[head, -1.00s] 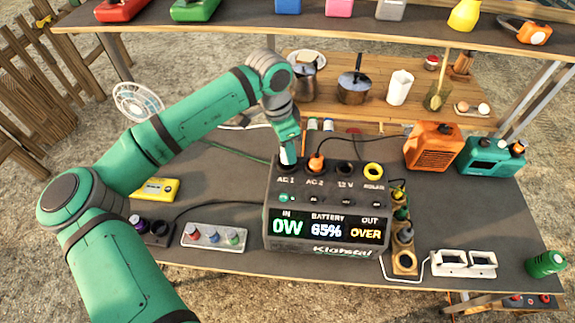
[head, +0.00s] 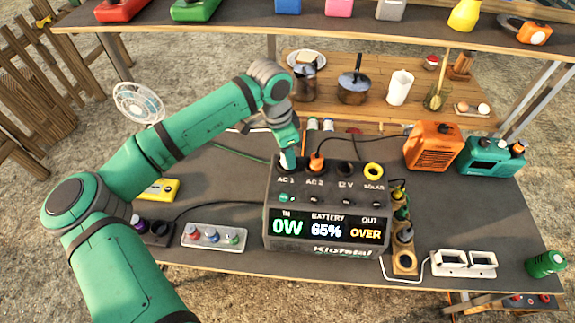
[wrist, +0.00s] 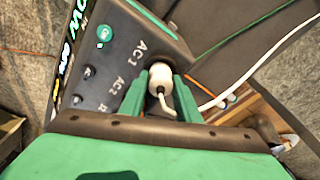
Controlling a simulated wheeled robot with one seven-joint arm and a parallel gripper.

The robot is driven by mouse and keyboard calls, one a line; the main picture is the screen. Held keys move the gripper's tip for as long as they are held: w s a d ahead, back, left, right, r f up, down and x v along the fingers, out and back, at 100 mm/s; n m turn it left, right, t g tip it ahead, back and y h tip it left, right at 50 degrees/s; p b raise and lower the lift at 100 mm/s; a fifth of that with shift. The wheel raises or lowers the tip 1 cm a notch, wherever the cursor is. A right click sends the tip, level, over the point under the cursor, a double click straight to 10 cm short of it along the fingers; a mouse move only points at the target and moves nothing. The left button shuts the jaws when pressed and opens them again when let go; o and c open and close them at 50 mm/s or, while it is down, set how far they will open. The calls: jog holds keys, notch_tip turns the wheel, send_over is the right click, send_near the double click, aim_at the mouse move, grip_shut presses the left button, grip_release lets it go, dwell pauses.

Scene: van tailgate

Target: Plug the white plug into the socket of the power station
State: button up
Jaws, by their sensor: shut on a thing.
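The power station (head: 318,248) is a dark grey box on the table, with its display reading IN 0W, BATTERY 65%, OUT OVER. Its top has outlets labelled AC 1, AC 2, 12 V and SOLAR. My gripper (head: 288,157) is over the AC 1 outlet, shut on the white plug (head: 287,160). In the wrist view the white plug (wrist: 160,76) sits between my green fingers (wrist: 158,95), right beside the AC 1 label, with its white cord bending away. The AC 1 socket is hidden beneath the plug, so I cannot tell how deep the plug sits.
An orange plug (head: 317,162) stands in AC 2, close beside my gripper. An orange device (head: 433,147) and a teal device (head: 491,157) stand to the right. A power strip (head: 213,236) lies left of the station. A shelf (head: 330,28) spans the back above.

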jog(key=o, duration=1.1)
jog(key=r, duration=0.3)
jog(key=a+r, duration=0.1)
jog(key=r, duration=0.6)
jog(key=shift+s+a+r, duration=0.25)
jog(key=shift+s+r, duration=0.1)
jog(key=shift+f, duration=0.1)
